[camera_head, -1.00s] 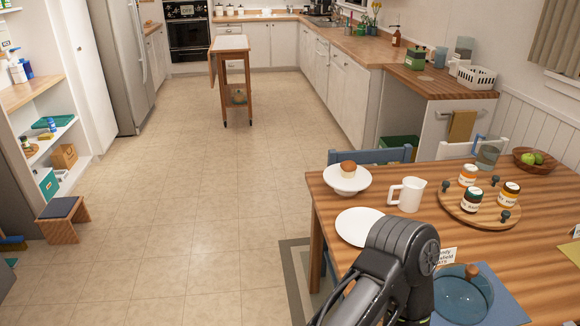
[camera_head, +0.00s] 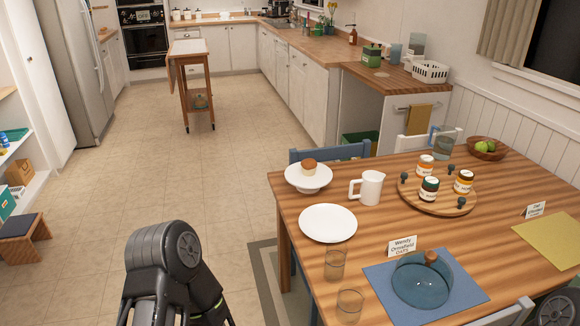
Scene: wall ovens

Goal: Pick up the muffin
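The muffin (camera_head: 309,167), with a brown top and pale wrapper, sits upright on a white footed stand (camera_head: 297,180). The stand is at the far left corner of the wooden dining table (camera_head: 365,255). Nothing touches the muffin. A dark arm of mine (camera_head: 168,268) rises at the lower left, left of the table and well apart from the muffin. A small part of my other arm (camera_head: 557,310) shows at the bottom right corner. No gripper fingers show on either arm.
A white plate (camera_head: 328,223) and a white mug (camera_head: 368,188) stand close to the muffin's stand. Jars on a round wooden board (camera_head: 437,203) are to the right. Two glasses (camera_head: 335,264) stand near the front edge.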

